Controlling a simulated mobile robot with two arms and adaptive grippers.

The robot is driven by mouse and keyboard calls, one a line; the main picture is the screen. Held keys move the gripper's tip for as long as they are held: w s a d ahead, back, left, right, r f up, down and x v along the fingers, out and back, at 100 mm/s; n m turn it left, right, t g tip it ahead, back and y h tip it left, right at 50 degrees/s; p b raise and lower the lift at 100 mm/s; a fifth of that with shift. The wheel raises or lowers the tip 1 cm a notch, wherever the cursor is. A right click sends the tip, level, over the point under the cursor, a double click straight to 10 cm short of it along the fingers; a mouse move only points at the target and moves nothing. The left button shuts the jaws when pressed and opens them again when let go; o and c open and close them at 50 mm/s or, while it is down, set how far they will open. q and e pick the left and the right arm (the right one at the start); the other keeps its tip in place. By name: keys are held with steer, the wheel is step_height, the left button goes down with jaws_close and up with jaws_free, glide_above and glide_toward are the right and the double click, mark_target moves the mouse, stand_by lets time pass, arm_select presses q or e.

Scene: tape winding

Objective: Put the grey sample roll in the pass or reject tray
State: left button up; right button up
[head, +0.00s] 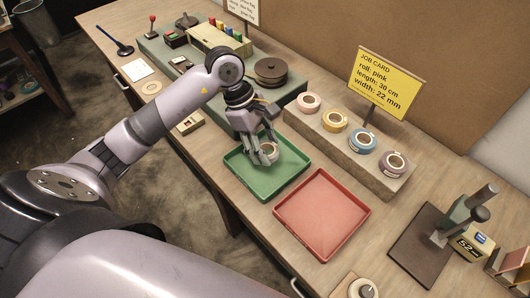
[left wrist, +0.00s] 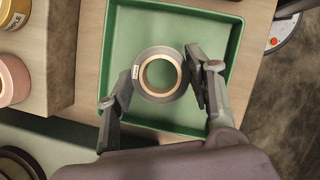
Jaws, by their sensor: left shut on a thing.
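The grey sample roll (left wrist: 158,54), with a tan core and a small white label, is between the fingers of my left gripper (left wrist: 160,88). In the head view the left gripper (head: 265,157) is over the green tray (head: 240,172), fingers pointing down, and the roll (head: 269,150) shows partly between them. The green tray (left wrist: 228,40) lies behind the roll in the left wrist view; whether the roll touches its floor I cannot tell. The red tray (head: 321,214) beside it is empty. My right gripper does not show.
Pink, yellow, blue and purple rolls stand on a raised block (head: 335,143) behind the trays. A yellow job card (head: 385,82) stands behind them. A device on a dark plate (head: 431,245) stands at right. A green base (head: 155,50) with a dark disc is farther back.

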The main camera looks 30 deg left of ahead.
arm_select(q)
step_height(320, 180, down, 4)
steer(key=shift+f, duration=0.25)
steer(key=o, duration=1)
steer(key=shift+c, duration=0.2)
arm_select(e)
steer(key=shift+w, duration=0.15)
arm_select(q)
steer(key=shift+r, duration=0.3)
steer(key=shift+a+r, duration=0.2)
steer(key=shift+r, duration=0.1)
steer(key=b+v, duration=0.1)
steer(key=v, duration=1)
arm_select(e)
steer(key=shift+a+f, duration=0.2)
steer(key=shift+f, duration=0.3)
